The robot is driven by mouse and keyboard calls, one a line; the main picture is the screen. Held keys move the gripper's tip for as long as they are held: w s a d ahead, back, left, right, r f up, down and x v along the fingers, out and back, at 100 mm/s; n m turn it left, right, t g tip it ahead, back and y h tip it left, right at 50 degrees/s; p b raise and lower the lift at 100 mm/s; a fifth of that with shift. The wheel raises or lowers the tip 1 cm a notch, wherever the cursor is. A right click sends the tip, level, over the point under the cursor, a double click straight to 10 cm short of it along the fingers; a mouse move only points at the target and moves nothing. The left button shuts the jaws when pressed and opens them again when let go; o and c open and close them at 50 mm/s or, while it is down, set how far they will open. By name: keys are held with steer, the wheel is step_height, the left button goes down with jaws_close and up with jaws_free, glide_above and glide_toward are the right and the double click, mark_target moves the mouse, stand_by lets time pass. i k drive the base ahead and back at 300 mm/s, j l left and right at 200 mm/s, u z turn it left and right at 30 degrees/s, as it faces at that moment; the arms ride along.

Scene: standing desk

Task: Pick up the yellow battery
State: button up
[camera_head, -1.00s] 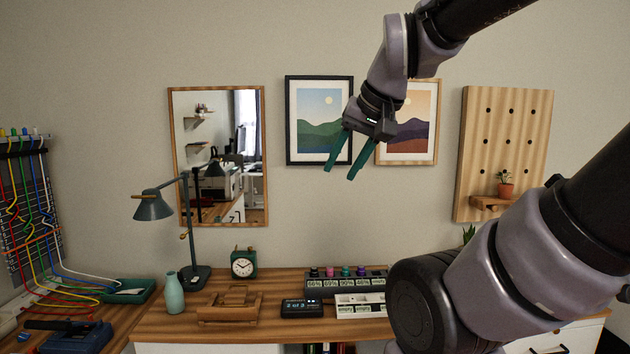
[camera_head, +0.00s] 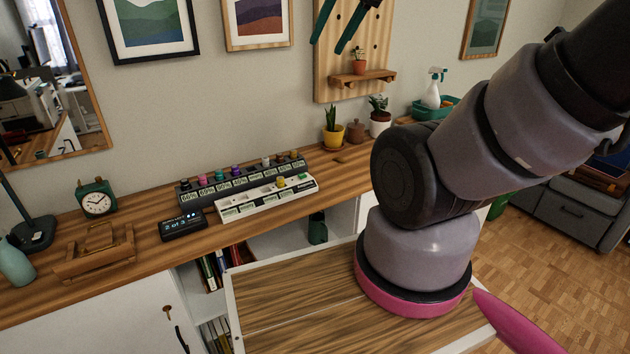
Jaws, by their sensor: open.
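A small yellow-topped piece (camera_head: 281,182), which looks like the yellow battery, sits in the white labelled rack (camera_head: 232,216) on the desk. It is small in the picture, and its lower part is hidden in the rack. My gripper (camera_head: 327,46) shows at the top edge, with its two green fingers apart and nothing between them. It appears in front of the wooden pegboard, well above the desk and far from the racks. Its upper part is out of frame.
A black rack (camera_head: 187,198) with several coloured caps stands behind the white rack. A small display (camera_head: 182,225) reading "2 of 3" is at their left. Potted plants (camera_head: 333,137) stand to the right. A wooden holder (camera_head: 97,254) and clock (camera_head: 97,198) stand left.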

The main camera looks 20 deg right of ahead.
mark_target(281, 180)
steer(key=i+j+z, duration=0.25)
steer(key=z, duration=0.15)
steer(key=i+j+z, duration=0.35)
steer(key=k+j, duration=0.05)
steer(key=k, duration=0.05)
